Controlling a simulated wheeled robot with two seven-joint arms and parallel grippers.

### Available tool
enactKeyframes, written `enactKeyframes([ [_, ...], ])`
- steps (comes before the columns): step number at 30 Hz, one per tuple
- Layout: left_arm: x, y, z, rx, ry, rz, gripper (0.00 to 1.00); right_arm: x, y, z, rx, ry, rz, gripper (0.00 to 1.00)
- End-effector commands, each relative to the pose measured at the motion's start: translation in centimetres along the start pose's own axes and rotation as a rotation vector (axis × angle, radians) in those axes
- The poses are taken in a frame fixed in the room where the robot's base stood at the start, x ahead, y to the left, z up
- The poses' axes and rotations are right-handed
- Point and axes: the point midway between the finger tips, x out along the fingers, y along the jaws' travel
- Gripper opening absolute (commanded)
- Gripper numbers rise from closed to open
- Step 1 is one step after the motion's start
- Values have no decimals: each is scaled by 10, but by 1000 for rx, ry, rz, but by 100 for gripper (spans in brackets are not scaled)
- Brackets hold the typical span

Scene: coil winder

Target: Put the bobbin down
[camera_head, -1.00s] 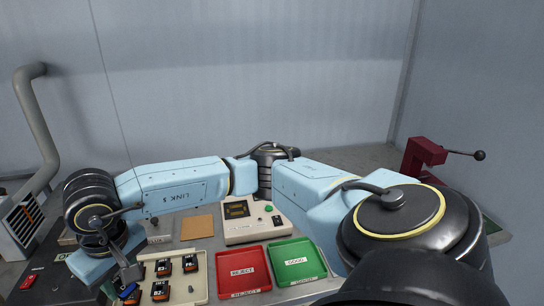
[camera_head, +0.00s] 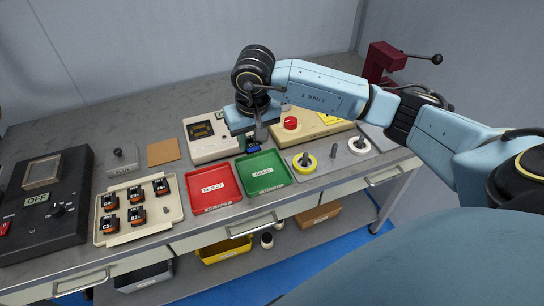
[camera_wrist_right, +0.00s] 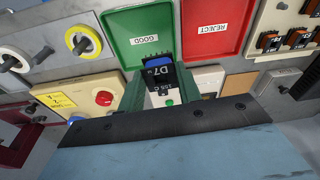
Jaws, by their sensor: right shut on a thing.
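The bobbin, a small dark block with a blue D7 label and a row of pins, shows in the wrist view (camera_wrist_right: 160,72) and partly in the head view (camera_head: 252,146). My right gripper (camera_head: 256,136) points down and is shut on it. The held bobbin is in front of the tester and overlaps the back edge of the green GOOD tray (camera_head: 275,182) in the picture. I cannot tell its exact height. The GOOD tray (camera_wrist_right: 127,40) looks empty. My left gripper is not in view.
The empty red REJECT tray (camera_head: 228,199) stands left of the GOOD tray. Further left is a cream tray (camera_head: 168,221) of several orange-and-black bobbins. The tester (camera_head: 199,148) stands behind. A base with a red button (camera_head: 311,128) and a plate with a yellow ring (camera_head: 304,163) stand right.

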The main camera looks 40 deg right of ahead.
Motion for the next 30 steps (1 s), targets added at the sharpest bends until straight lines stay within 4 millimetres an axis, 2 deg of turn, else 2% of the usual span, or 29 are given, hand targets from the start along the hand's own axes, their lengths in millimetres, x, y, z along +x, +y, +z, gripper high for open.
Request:
enactKeyframes([
  [3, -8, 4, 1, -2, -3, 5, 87, 12, 23, -7, 54, -12, 17, 8],
  [6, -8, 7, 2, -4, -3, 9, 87, 28, 32, -6, 70, -15, 23, 8],
  [13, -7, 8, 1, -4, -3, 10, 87, 69, 32, 0, 70, -12, 24, 8],
  [20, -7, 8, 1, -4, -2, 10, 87, 87, 32, 2, 70, -11, 23, 8],
  [25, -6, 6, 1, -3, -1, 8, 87, 111, 32, 7, 70, -12, 23, 8],
  [30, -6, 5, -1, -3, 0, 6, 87, 114, 33, 6, 69, -8, 24, 8],
])
